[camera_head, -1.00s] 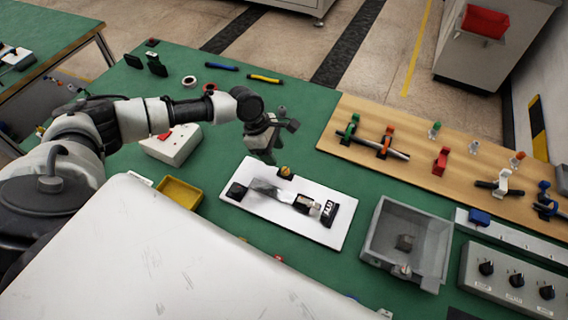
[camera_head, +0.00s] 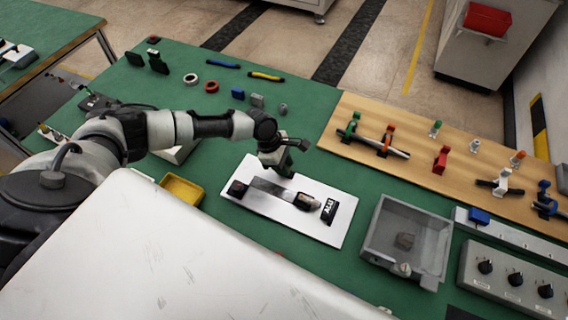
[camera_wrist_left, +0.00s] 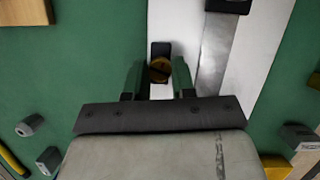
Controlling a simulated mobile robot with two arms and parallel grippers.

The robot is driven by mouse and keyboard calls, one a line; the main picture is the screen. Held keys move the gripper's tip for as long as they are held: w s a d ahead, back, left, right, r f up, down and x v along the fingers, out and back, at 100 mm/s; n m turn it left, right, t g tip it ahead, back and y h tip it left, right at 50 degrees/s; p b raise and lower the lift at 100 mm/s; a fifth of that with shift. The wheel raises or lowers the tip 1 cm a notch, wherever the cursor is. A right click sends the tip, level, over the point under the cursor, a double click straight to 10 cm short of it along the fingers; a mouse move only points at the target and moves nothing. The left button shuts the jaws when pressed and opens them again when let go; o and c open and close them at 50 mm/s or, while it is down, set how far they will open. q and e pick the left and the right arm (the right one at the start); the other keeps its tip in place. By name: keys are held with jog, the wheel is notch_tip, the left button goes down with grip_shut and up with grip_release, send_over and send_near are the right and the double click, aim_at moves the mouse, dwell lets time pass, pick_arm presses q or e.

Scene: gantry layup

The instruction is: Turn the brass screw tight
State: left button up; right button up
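The brass screw (camera_wrist_left: 160,70) shows in the left wrist view as a round slotted head against a small dark block at the white plate's edge. My left gripper (camera_wrist_left: 158,78) is open, its two green fingers on either side of the screw with a visible gap on each side. In the head view the left gripper (camera_head: 284,169) is over the far edge of the white plate (camera_head: 270,210) and hides the screw. A grey metal strip (camera_head: 271,188) lies along the plate beside it. My right gripper is not in view.
A grey open bin (camera_head: 378,232) stands right of the plate, and a yellow tray (camera_head: 183,190) left of it. A wooden board (camera_head: 415,160) with clamps lies at the back right. Small blocks (camera_head: 257,100) lie behind the gripper on the green table.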

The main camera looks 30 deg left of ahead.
pick_arm(q)
jog(key=shift+c, duration=1.4)
